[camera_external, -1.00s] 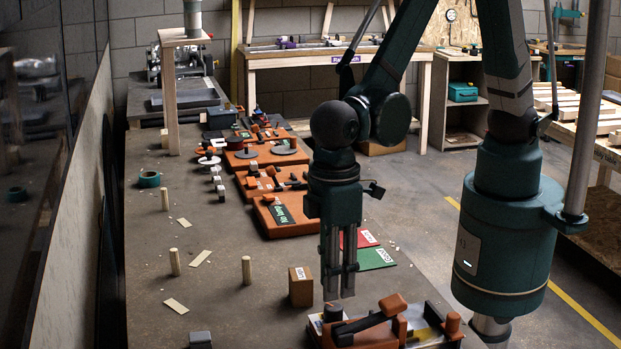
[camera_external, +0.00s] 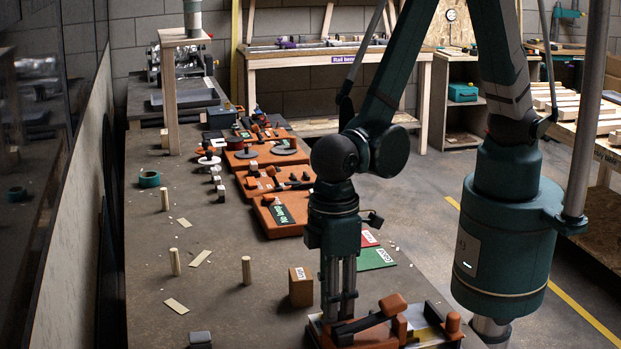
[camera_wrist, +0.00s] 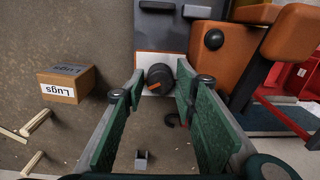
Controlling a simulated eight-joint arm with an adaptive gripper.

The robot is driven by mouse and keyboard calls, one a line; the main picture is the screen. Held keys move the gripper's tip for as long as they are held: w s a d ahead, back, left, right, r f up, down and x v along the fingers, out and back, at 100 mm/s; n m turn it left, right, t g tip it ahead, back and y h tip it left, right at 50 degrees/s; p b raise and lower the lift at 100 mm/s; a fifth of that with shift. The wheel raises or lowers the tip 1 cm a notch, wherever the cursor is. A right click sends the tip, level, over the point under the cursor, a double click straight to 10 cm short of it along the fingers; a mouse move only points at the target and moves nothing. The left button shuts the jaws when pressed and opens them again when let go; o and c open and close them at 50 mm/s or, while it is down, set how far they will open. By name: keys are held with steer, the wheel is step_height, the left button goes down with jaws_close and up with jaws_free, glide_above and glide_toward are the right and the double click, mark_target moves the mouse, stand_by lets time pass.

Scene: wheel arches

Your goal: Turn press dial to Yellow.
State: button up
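The press dial (camera_wrist: 160,77) is a round black knob with a small orange mark on a white plate (camera_wrist: 146,60) in the wrist view. No readable colour label shows beside it, so I cannot tell its setting. My gripper (camera_wrist: 160,82) is open, with a green-padded finger on either side of the dial and a narrow gap at the left. In the external view my gripper (camera_external: 338,316) points straight down at the near bench end, and its fingers hide the dial. I cannot tell whether the right finger touches the dial.
An orange lever assembly (camera_external: 390,318) stands close to the right of my fingers. A cardboard Lugs box (camera_external: 301,288) stands at their left and also shows in the wrist view (camera_wrist: 67,85). Wooden pegs (camera_external: 246,270) stand farther left. A grey block (camera_external: 200,339) lies near the front edge.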

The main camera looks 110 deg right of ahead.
steer(key=shift+c, duration=0.7)
steer(key=c, duration=0.5)
steer(key=shift+n+b, duration=0.45)
steer(key=shift+n, duration=0.15)
steer(key=o, duration=0.6)
steer(key=shift+o, duration=0.2)
steer(key=shift+r, duration=0.2)
step_height(320, 180, up, 12)
steer(key=shift+d+f, duration=0.15)
